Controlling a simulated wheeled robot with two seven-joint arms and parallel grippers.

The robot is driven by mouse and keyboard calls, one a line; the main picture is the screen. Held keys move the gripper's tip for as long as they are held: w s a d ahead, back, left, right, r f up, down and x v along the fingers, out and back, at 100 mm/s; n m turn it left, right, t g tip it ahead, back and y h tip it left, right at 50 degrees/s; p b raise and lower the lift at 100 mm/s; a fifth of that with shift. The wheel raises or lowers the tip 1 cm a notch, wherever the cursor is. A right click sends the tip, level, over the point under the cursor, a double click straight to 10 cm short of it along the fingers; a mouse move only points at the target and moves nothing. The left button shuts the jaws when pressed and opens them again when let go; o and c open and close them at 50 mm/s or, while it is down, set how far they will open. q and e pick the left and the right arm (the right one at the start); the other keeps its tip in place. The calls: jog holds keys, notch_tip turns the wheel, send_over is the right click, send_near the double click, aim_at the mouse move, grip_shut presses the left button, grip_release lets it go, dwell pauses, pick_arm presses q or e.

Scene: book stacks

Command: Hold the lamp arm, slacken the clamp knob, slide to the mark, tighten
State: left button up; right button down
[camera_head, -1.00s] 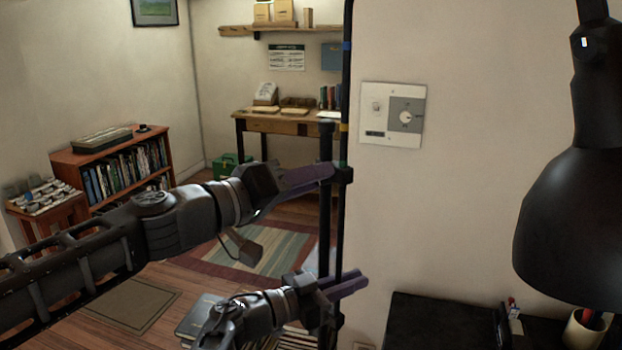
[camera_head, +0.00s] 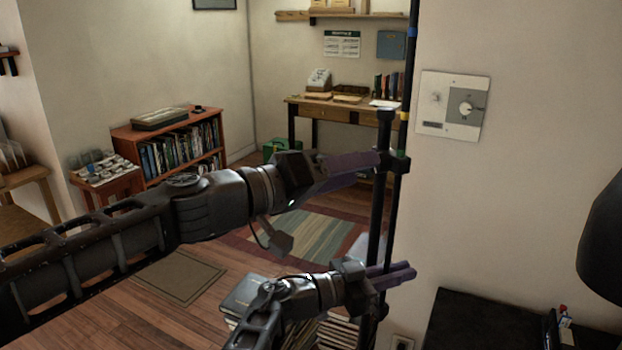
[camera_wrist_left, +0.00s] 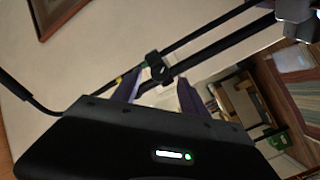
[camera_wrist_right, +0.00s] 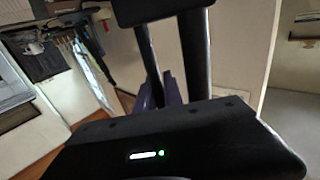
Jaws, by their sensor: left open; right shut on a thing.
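Two black upright poles stand side by side in the head view. The slim pole (camera_head: 410,62) carries blue, yellow and green bands; the yellow band (camera_head: 404,116) is above the clamp. The thicker pole (camera_head: 384,135) starts lower. A dark clamp (camera_head: 401,163) sits on them near the green band. It also shows with its knob in the left wrist view (camera_wrist_left: 157,68). My left gripper (camera_head: 378,163) is open at the clamp, its fingers either side of the knob, contact unclear. My right gripper (camera_head: 412,275) is shut on the slim pole (camera_wrist_right: 148,52) lower down.
A black lampshade (camera_head: 608,245) hangs at the right edge, over a dark tabletop (camera_head: 480,325). A wall panel with a dial (camera_head: 453,104) is right of the poles. Book stacks (camera_head: 245,295) stand on the floor below my arms. A bookcase (camera_head: 170,150) and desk (camera_head: 335,110) are farther back.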

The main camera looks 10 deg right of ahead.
jog(key=shift+r, duration=0.1)
pick_arm(q)
jog(key=v, duration=0.8)
jog(key=shift+s+a, duration=0.2)
jog(key=shift+a, duration=0.15)
pick_arm(e)
jog(key=c, duration=1.4)
grip_release()
jog(key=shift+a, duration=0.1)
pick_arm(q)
jog(key=shift+w, duration=0.1)
pick_arm(e)
jog(key=a, duration=0.4)
jog(key=s+a, duration=0.1)
jog(key=a, duration=0.3)
jog(key=s+a, duration=0.1)
jog(key=a, duration=0.2)
jog(key=shift+s+a, duration=0.2)
jog(key=shift+a, duration=0.2)
